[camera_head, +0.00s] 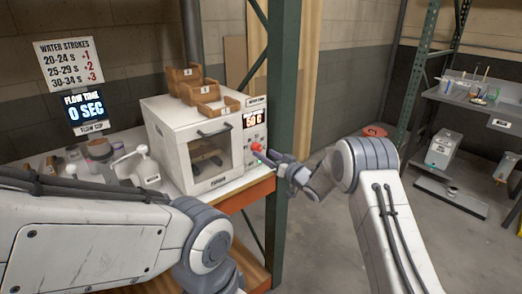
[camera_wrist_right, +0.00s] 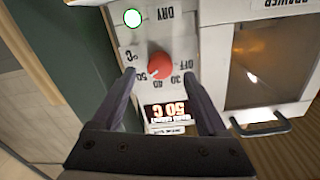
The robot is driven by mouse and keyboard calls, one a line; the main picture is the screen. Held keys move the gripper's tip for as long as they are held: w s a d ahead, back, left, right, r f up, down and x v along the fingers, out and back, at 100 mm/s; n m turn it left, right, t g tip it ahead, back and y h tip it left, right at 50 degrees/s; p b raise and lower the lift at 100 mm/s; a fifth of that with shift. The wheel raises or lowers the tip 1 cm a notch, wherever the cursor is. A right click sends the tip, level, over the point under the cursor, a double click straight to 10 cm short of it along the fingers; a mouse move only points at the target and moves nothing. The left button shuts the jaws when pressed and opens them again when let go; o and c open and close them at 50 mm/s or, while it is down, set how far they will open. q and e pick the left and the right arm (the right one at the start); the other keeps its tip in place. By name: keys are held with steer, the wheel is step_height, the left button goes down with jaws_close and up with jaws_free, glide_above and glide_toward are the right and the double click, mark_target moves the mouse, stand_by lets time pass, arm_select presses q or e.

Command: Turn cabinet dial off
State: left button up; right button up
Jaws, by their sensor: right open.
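The white drying cabinet (camera_head: 205,165) stands on the bench with its door shut. Its red dial (camera_wrist_right: 160,65) is on the control panel, below a lit green lamp in the wrist view; in the head view the dial (camera_head: 257,148) shows at the right side of the front. The dial's white mark points to the lower left, towards the 50 side of the scale. My right gripper (camera_wrist_right: 158,75) is open, its fingertips on either side of the dial; I cannot tell whether they touch it. In the head view this gripper (camera_head: 261,157) is at the panel. My left gripper is out of view.
The cabinet display (camera_wrist_right: 167,113) reads 50 C. Wooden trays (camera_head: 184,80) sit on the cabinet. A green post (camera_head: 282,90) stands close beside my right gripper. Cups and a white dispenser (camera_head: 140,165) stand on the bench left of the cabinet.

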mark_target(259, 150)
steer(key=shift+x, duration=1.8)
jaws_close()
